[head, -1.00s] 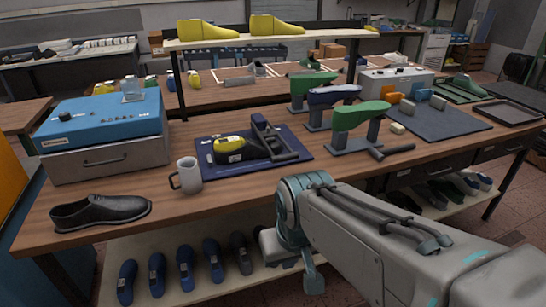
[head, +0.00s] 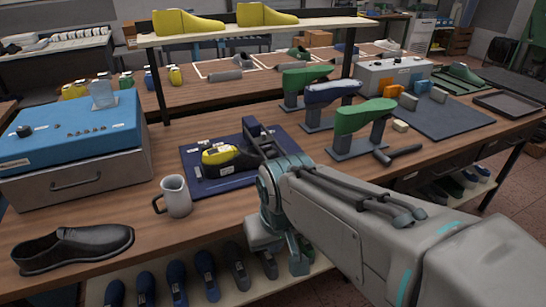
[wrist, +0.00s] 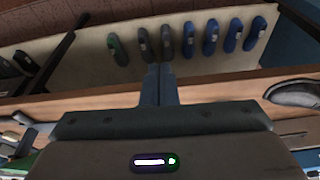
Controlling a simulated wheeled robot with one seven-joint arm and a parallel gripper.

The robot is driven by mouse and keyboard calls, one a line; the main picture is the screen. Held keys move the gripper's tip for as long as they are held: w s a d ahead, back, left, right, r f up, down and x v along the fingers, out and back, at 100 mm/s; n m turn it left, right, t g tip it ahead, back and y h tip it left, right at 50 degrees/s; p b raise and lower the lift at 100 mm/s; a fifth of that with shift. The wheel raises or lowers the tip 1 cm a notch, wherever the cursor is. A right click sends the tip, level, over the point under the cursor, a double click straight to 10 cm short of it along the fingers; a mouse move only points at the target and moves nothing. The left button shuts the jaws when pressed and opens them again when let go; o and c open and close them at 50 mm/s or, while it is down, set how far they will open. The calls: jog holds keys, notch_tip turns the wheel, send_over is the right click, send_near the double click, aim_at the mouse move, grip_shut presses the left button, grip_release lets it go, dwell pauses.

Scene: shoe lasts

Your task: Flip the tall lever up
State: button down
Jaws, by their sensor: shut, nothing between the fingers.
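A black clamp fixture (head: 252,130) stands on the dark blue mat (head: 196,183), with a yellow shoe last (head: 220,155) in it. It has a tall dark upright part at its right. This may be the tall lever, but I cannot tell for certain. My arm covers the fixture's right end and the mat's right part. My gripper (head: 300,262) is in front of the bench edge, low and apart from the fixture. In the wrist view its fingers (wrist: 158,75) are together and empty, with the bench edge and lower shelf behind them.
A blue-topped box (head: 75,135) is at left. Green and blue lasts on stands (head: 362,118) are right of the mat. Several shoes (head: 205,275) fill the shelf below.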

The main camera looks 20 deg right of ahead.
jog(key=w+a+f+m+t+y+b, duration=0.2)
jog(key=w+f+m+y+b, duration=0.15)
jog(key=f+m+b, duration=0.35)
jog(key=w+a+f+m+t+y+b, duration=0.1)
jog(key=w+a+f+m+y+b, duration=0.1)
jog(key=f+m+y+b, duration=0.5)
jog(key=w+d+m+t+h+b, duration=0.4)
jog(key=d+m+t+h+b, duration=0.1)
jog(key=d+m, duration=0.5)
jog(key=w+d+m+t+h+b, duration=0.4)
jog(key=d+m+t, duration=0.3)
jog(key=d+m, duration=0.4)
jog(key=shift+d+t+h+b, duration=0.35)
jog(key=shift+d+h, duration=0.1)
jog(key=shift+d, duration=0.4)
